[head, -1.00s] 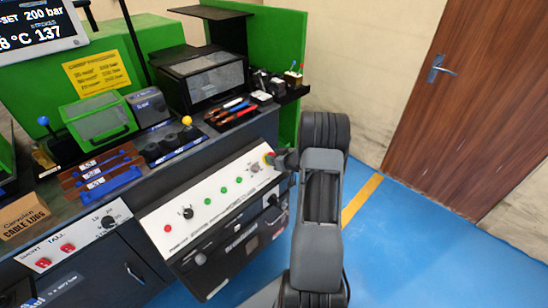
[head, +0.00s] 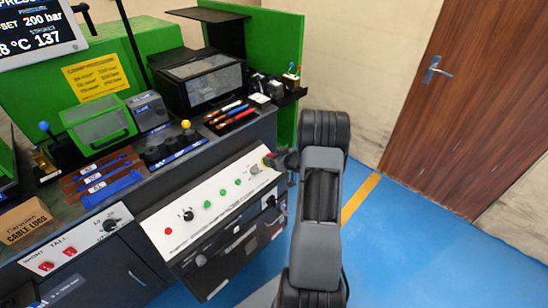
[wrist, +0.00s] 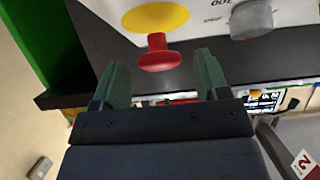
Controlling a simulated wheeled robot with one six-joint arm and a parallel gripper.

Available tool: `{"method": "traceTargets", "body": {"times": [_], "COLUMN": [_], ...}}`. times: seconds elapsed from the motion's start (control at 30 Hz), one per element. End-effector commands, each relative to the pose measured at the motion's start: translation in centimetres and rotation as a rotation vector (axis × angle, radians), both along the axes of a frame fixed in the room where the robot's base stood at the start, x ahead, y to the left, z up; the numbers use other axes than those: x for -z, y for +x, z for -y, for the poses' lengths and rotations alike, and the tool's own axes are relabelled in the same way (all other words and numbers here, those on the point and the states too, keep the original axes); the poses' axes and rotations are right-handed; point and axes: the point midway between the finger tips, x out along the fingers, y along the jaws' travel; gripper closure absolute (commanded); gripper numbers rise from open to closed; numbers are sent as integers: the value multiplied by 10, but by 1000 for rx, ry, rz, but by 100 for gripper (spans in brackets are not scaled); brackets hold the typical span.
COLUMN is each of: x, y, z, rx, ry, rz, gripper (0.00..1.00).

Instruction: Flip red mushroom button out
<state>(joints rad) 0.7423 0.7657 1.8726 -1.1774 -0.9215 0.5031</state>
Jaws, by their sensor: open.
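The red mushroom button (wrist: 158,58) shows in the wrist view on a round yellow backing (wrist: 155,18) on the pale control panel. My gripper (wrist: 160,85) is open, with one green finger on each side and the button's red head just beyond and between the fingertips. I cannot tell whether the fingers touch it. In the head view, the red button (head: 269,160) shows at the right end of the white panel, partly hidden beside my gripper (head: 284,161).
A grey knob (wrist: 250,18) is beside the button on the panel. The white panel (head: 190,218) also carries green buttons, a black knob and a red light. A green-walled bench holds tools and a screen. Blue floor lies right, toward a brown door (head: 450,110).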

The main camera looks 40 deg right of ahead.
Motion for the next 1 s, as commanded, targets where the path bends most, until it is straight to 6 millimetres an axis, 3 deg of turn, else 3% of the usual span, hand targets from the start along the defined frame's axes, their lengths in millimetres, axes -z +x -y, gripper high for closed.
{"method": "traceTargets", "body": {"times": [0.17,0.63,1.0], "x": [-9,-44,-53], "y": [-18,-101,-125], "z": [4,20,23], "rx": [3,5,2], "ry": [-1,-1,-1], "rz": [0,1,1], "gripper": [32,32,32]}}
